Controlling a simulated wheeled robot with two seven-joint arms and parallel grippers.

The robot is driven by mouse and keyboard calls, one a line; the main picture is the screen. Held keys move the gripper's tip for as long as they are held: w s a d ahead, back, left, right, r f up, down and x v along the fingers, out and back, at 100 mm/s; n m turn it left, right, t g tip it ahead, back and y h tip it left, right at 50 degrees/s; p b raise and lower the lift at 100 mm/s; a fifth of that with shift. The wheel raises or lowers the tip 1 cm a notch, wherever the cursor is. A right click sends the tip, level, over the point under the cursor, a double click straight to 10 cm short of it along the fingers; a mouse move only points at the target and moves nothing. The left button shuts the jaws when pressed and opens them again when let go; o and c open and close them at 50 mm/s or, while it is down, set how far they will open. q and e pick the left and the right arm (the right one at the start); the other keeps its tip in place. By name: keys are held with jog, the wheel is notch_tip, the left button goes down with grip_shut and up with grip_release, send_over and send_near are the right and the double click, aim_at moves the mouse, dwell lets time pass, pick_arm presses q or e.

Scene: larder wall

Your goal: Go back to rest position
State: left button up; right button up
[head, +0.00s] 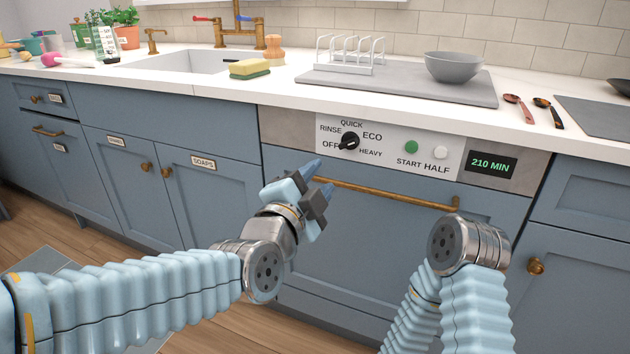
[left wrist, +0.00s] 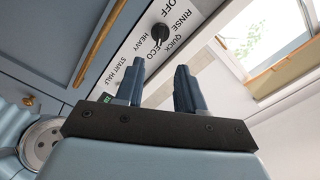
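My left gripper (head: 320,179) is in front of the dishwasher door (head: 380,225), near the left end of its brass handle (head: 390,192). In the left wrist view its two fingers (left wrist: 160,88) stand apart with nothing between them, so it is open and empty. In the head view the right arm shows at the lower right, bent at a metal joint, but its gripper is not visible.
The white counter (head: 290,90) runs above the blue cabinets. It holds a sponge (head: 249,69), a rack (head: 350,55), a grey bowl (head: 454,67) and spoons (head: 519,108). The sink (head: 175,62) is at the left. Open wooden floor (head: 50,236) shows at lower left.

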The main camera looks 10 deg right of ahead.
pick_arm(q)
jog(key=shift+s+a, duration=0.15)
jog(key=shift+s, duration=0.1)
jog(key=w+a+f+n+g+y, duration=0.1)
jog(key=a+f+n+g+y, duration=0.2)
jog(key=f, duration=0.8)
jog(key=w+a+f+n+g+y+p, duration=0.1)
jog(key=w+a+f+n, duration=0.3)
jog(key=f, duration=0.6)
jog(key=s+a+f+n+g+y, duration=0.1)
jog(key=a+f+n+g+y, duration=0.1)
jog(key=a+f, duration=0.65)
jog(key=s+a+f+n+g+y, duration=0.1)
jog(key=s+f+n+g, duration=0.15)
jog(key=f, duration=0.45)
jog(key=s+a+f+n+g, duration=0.1)
jog(key=s+a+f+n, duration=0.1)
jog(key=s+f, duration=0.35)
jog(key=s+a+f+n+g+h+p, duration=0.1)
jog(key=s+a+f+n+g, duration=0.1)
jog(key=s+f+n+g, duration=0.2)
jog(key=s+f+n, duration=0.3)
jog(key=s+f, duration=0.3)
jog(key=s, duration=0.2)
jog(key=shift+s+f+g, duration=0.25)
jog(key=shift+f+g, duration=0.1)
jog(key=shift+f, duration=0.05)
